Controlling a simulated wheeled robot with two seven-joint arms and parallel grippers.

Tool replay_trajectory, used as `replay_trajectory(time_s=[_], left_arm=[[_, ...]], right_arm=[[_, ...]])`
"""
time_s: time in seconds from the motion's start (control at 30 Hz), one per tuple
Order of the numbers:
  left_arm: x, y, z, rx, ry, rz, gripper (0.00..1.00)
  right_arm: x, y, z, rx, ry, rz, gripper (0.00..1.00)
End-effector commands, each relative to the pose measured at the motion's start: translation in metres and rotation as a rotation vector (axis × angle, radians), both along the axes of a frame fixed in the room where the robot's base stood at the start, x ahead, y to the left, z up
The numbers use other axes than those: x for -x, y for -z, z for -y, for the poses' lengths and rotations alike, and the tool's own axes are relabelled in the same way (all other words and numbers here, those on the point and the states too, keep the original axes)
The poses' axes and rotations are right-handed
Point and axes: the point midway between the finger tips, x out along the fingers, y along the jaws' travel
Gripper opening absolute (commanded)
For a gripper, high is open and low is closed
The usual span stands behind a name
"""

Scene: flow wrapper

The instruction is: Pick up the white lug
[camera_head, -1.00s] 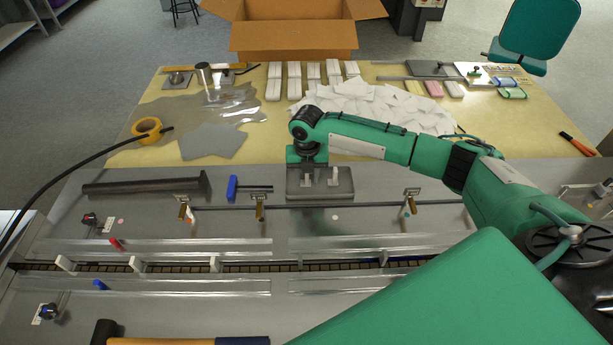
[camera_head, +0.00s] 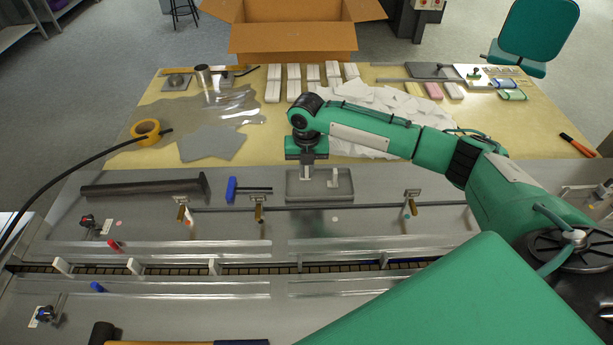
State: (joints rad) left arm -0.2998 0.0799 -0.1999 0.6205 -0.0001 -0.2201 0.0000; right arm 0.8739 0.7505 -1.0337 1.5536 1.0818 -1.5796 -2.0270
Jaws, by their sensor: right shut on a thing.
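My right gripper (camera_head: 306,168) points down over the left part of a small grey tray (camera_head: 320,196). It is shut on a white lug (camera_head: 307,174), which shows only as a small pale piece below the green gripper body. The gripper hides most of this lug, and I cannot tell how far it is above the tray floor. A second white lug (camera_head: 333,178) stands upright in the tray, just right of the gripper and apart from it. My left gripper is not in view.
A conveyor channel with white flights (camera_head: 136,266) runs across the front. A dark roller (camera_head: 146,188) and a blue-handled tool (camera_head: 232,189) lie left of the tray. White sheets (camera_head: 372,106) lie behind my arm. An open cardboard box (camera_head: 293,40) stands at the back.

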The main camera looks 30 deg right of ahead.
Motion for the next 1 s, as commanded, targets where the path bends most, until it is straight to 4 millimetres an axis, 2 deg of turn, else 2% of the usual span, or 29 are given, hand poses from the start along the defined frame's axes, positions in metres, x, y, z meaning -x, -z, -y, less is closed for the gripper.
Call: replay_trajectory(time_s=[0.3,0.5,0.7,1.0], left_arm=[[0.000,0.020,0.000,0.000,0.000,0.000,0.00],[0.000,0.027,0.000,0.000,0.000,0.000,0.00],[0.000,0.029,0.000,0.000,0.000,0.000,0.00],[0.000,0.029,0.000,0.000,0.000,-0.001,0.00]], right_arm=[[-0.001,-0.091,0.000,-0.001,-0.001,0.007,0.00],[-0.001,-0.136,0.000,0.000,-0.001,0.004,0.00],[-0.001,-0.159,-0.001,-0.001,-0.001,0.003,0.00],[0.000,-0.164,0.000,0.000,-0.001,0.000,0.00]])
